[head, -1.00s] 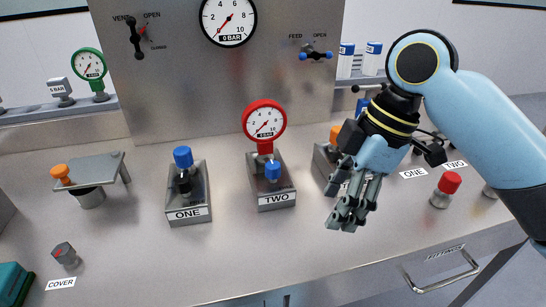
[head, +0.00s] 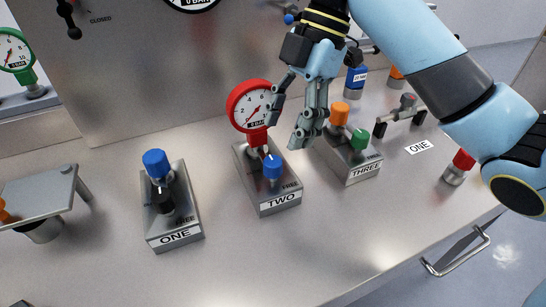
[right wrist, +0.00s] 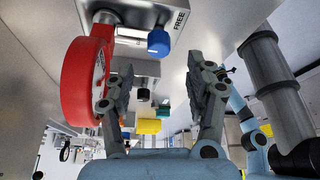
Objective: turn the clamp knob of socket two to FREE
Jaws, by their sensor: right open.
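Socket two (head: 267,205) is a grey block labelled TWO, with a red gauge (head: 251,106) standing in it and FREE marked at its right. Its blue clamp knob (head: 272,167) is at the front, left of the word FREE. My right gripper (head: 287,122) is open and empty, pointing down above and behind the knob, close to the gauge's right side. In the right wrist view, the knob (right wrist: 158,43) is apart from the fingers (right wrist: 160,85), beyond their tips. The gauge (right wrist: 84,80) is beside the left finger. My left gripper is not in view.
Socket three (head: 352,165) with orange and green parts is close on the right. A metal plate stand (head: 40,195) is at the far left. The bench front is clear.

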